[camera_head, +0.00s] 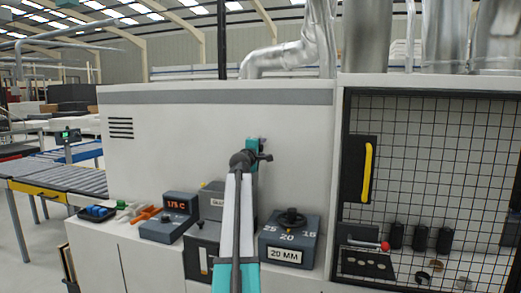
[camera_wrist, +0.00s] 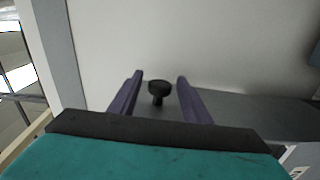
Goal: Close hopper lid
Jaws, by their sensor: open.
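The hopper (camera_head: 211,205) is a grey box on the white counter, its label partly covered by my arm. Its lid is mostly hidden behind my arm in the head view, so I cannot tell there whether it is open. In the wrist view a black round knob (camera_wrist: 158,90) stands on a dark grey surface (camera_wrist: 235,104), which looks like the lid. My gripper (camera_wrist: 160,77) is open, with two purple fingers. The knob shows between the fingers, with gaps on both sides. I cannot tell how far beyond the fingertips it is.
A temperature box (camera_head: 170,215) with a red display stands left of the hopper. A grey dial box (camera_head: 290,240) marked 20 MM stands to the right. A white machine wall (camera_head: 165,150) rises behind. A mesh cabinet (camera_head: 430,150) with a yellow handle is at the right.

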